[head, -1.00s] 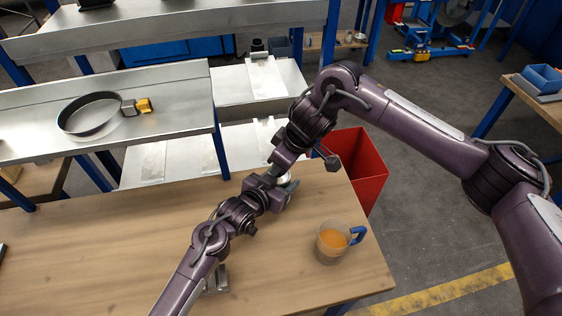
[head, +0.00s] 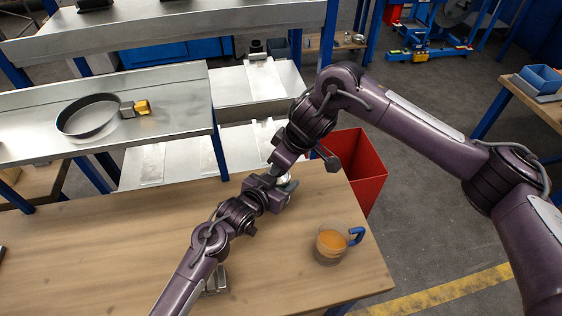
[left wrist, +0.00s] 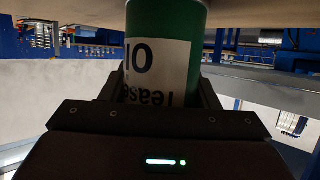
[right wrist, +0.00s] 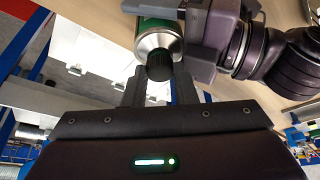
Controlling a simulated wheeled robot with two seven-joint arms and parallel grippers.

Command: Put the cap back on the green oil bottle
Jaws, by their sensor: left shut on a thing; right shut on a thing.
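The green oil bottle (left wrist: 165,50) fills the top middle of the left wrist view, with a white label on its side. My left gripper (head: 283,188) is shut around its body. In the head view the bottle is mostly hidden behind the two grippers. In the right wrist view the bottle (right wrist: 157,30) shows its silver shoulder, with the black cap (right wrist: 159,66) at its mouth. My right gripper (right wrist: 157,88) is shut on the cap. Whether the cap is fully seated on the neck cannot be told.
A glass mug (head: 331,243) with orange drink and a blue handle stands on the wooden table (head: 110,255) right of the grippers. A red bin (head: 358,165) stands behind the table's right end.

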